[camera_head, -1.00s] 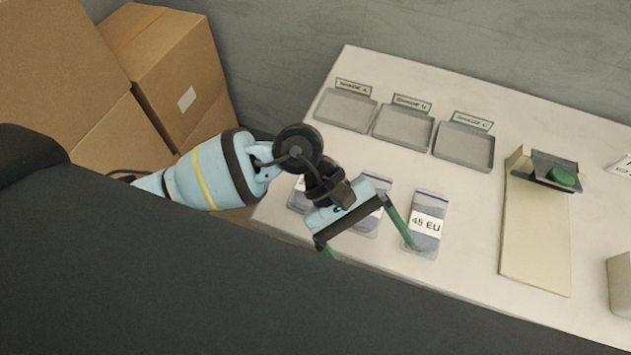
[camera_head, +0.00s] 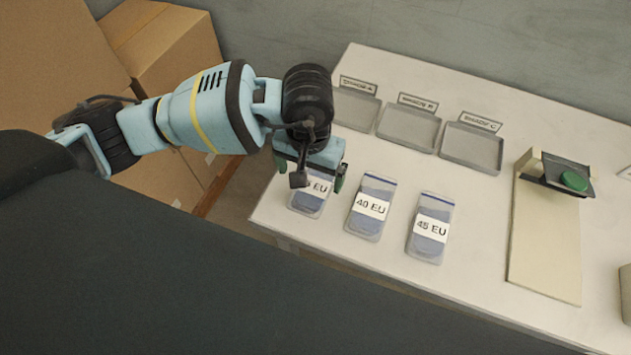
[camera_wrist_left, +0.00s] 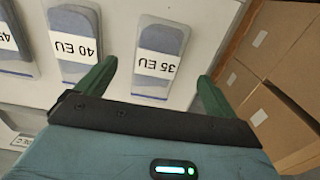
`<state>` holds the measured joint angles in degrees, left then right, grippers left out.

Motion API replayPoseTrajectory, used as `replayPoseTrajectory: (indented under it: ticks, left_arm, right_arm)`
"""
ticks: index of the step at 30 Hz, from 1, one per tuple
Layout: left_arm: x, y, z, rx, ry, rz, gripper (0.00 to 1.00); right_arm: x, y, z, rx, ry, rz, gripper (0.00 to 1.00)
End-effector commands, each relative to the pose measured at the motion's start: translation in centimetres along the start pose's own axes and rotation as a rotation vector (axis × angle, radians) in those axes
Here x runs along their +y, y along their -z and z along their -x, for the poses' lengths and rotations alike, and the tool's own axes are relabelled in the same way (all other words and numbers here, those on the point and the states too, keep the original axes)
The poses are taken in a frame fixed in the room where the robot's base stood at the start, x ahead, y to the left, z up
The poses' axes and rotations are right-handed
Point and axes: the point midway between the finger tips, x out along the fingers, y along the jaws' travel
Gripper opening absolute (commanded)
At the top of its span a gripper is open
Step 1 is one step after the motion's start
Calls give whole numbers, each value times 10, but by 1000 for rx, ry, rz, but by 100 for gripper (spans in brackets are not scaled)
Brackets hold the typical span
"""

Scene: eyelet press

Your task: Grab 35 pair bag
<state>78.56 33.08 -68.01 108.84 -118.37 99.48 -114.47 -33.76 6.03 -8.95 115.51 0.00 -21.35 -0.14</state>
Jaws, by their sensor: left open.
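The 35 EU bag (camera_head: 309,200) lies on the white table at its left end, a clear bag with blue contents and a white label, partly hidden under my left gripper in the head view. In the left wrist view the 35 EU bag (camera_wrist_left: 160,60) lies ahead, between the lines of the two green fingers. My left gripper (camera_head: 309,180) is open and empty, above the bag; its fingers also show in the left wrist view (camera_wrist_left: 155,80). My right gripper is not in view.
The 40 EU bag (camera_head: 370,207) and 45 EU bag (camera_head: 430,228) lie to the right in a row. Grey trays (camera_head: 408,129) with labels stand behind. A press with a green button (camera_head: 573,181) is at right. Cardboard boxes (camera_head: 170,50) stand left of the table (camera_head: 476,270).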

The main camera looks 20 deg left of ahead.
Motion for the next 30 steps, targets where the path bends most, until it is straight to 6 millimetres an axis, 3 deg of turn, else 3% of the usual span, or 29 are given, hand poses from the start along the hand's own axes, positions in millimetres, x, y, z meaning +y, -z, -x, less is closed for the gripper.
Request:
replayPoseTrajectory:
  ticks: [7, 16, 26, 30]
  left_arm:
    - [1, 1, -10, -2, -2, 1, 94]
    - [2, 4, -49, -1, -2, 2, 94]
    - [2, 4, -55, 1, -2, 0, 94]
    - [2, 4, -55, 1, -2, 0, 75]
  right_arm:
    - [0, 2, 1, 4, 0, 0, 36]
    - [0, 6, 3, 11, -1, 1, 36]
    - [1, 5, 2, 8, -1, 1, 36]
    - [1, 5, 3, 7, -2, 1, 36]
